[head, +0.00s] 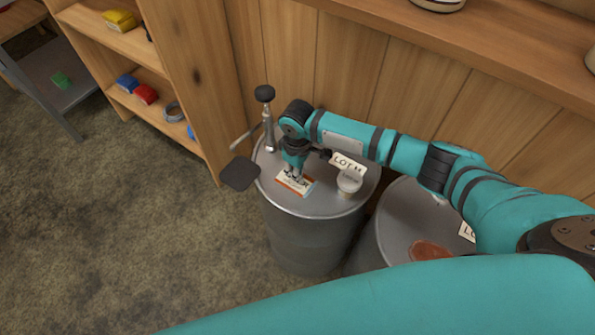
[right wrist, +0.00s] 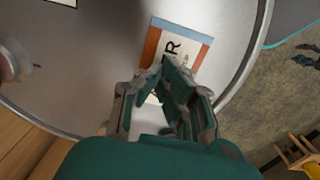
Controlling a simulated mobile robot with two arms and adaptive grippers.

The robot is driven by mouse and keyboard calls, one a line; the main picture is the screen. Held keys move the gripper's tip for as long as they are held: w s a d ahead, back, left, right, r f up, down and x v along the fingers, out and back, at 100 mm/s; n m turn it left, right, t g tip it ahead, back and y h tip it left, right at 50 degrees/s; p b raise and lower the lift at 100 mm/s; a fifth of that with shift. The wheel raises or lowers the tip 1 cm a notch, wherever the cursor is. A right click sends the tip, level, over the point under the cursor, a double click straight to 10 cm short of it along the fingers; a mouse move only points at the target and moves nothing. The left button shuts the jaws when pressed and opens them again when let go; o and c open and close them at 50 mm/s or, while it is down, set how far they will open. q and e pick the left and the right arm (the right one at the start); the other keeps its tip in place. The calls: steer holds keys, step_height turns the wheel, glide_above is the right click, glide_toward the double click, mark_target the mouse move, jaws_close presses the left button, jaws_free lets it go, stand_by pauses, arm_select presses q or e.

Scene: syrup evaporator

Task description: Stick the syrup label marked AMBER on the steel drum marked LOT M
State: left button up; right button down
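The steel drum (head: 310,235) with a LOT M card (head: 348,165) on its lid stands against the wood wall. A white syrup label (head: 295,183) with orange and blue edges lies flat-looking on the lid. In the right wrist view the label (right wrist: 205,38) shows a large R; its other letters are hidden behind the fingers. My right gripper (head: 293,178) points down over the label, fingertips together; I cannot tell whether they touch it. A dark claw-like shape (right wrist: 308,57) at the right wrist view's edge may be my left gripper; its state is unclear.
A small pale cup (head: 349,185) and an upright metal fitting with a black knob (head: 265,94) are by the lid. A dark flat paddle (head: 240,173) sticks out left. A second drum (head: 400,215) stands close right. A wooden shelf (head: 128,45) is at left.

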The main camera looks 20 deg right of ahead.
stand_by(0.3)
steer(key=c, duration=1.6)
jaws_free()
steer(key=shift+o, duration=0.2)
steer(key=shift+r, duration=0.1)
step_height(320, 180, up, 8)
steer(key=p, duration=0.9)
